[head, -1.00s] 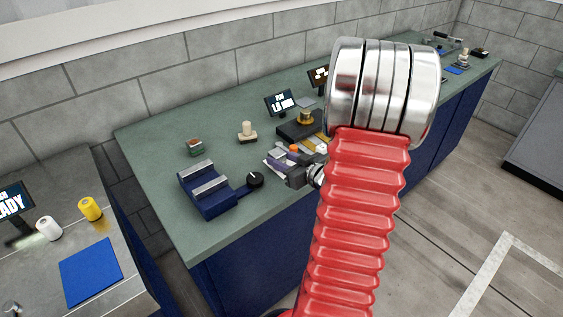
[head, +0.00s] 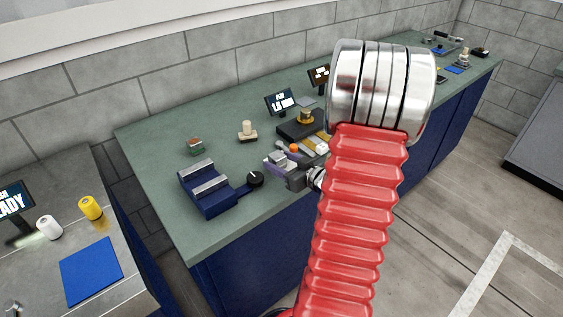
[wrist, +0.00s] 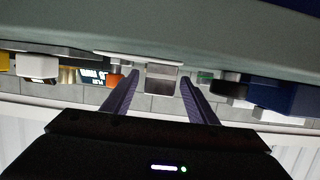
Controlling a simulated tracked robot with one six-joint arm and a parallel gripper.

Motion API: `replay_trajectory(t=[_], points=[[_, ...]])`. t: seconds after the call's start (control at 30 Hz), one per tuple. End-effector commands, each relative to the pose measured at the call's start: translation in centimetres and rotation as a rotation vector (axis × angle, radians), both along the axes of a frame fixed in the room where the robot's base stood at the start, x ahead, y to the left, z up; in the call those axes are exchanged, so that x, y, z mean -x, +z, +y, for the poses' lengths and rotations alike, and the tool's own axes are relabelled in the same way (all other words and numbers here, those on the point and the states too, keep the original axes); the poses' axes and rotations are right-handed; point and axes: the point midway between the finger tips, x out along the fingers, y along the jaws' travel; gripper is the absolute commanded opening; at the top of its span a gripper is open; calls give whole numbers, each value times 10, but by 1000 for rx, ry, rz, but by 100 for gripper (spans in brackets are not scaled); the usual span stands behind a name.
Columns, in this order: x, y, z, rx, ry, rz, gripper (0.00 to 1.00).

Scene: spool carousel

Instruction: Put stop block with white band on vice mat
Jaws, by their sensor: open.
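In the wrist view, which is upside down, a grey block (wrist: 161,80) with a paler band shows between and beyond the fingertips; I take it for the stop block. It seems to rest on or beside a white plate (wrist: 137,57). My gripper (wrist: 160,84) is open, its two purple fingers on either side of the block in the picture; I cannot tell how far beyond them it lies. In the head view my gripper (head: 279,160) is low over the bench, right of the blue vice (head: 209,196), and hides the block. I cannot tell which surface is the vice mat.
The vice's black knob (head: 255,179) is close to my gripper's left. An orange piece (head: 294,148) and a white piece (head: 321,149) are close behind it. A beige post (head: 247,131) stands farther back. The green bench (head: 155,150) is clear at its left end.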

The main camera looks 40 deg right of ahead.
Motion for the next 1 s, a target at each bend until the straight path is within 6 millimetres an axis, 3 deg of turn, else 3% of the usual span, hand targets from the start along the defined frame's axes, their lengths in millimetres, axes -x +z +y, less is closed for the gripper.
replay_trajectory(t=[0.27,1.0], points=[[4,4,0,1,-2,-1,53],[95,32,10,1,-3,-1,53]])
